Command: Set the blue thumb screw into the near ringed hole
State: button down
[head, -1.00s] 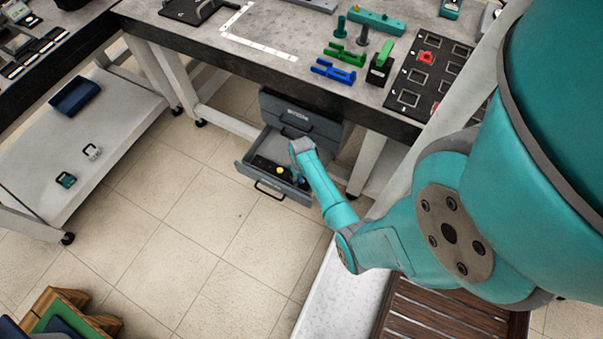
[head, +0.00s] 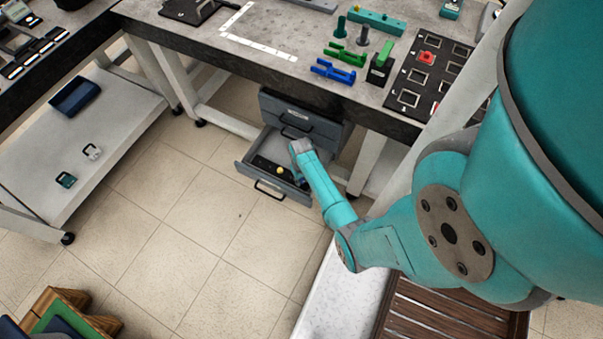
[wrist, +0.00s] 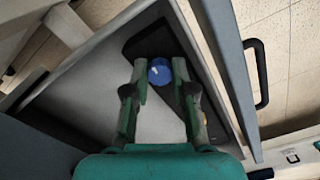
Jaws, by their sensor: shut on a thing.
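The blue thumb screw (wrist: 159,72), with a white mark on its round head, sits between the two fingertips of my gripper (wrist: 160,66) in the wrist view. My gripper is shut on it, over the open drawer (head: 245,172). A dark holder (wrist: 146,42) lies in the drawer under the fingers. I cannot tell whether the screw is clear of the holder. In the head view my arm's end hides the gripper and the screw. I cannot make out the near ringed hole in either view.
A yellow-topped piece (head: 281,171) is in the drawer. The drawer's walls stand close around my gripper, and the bench (head: 290,62) overhangs behind. On the bench are a green fixture (head: 346,54), a blue fixture (head: 333,71) and a dark panel (head: 425,85). Open floor lies left.

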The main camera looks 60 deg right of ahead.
jog(key=shift+r, duration=1.65)
jog(key=shift+r, duration=1.7)
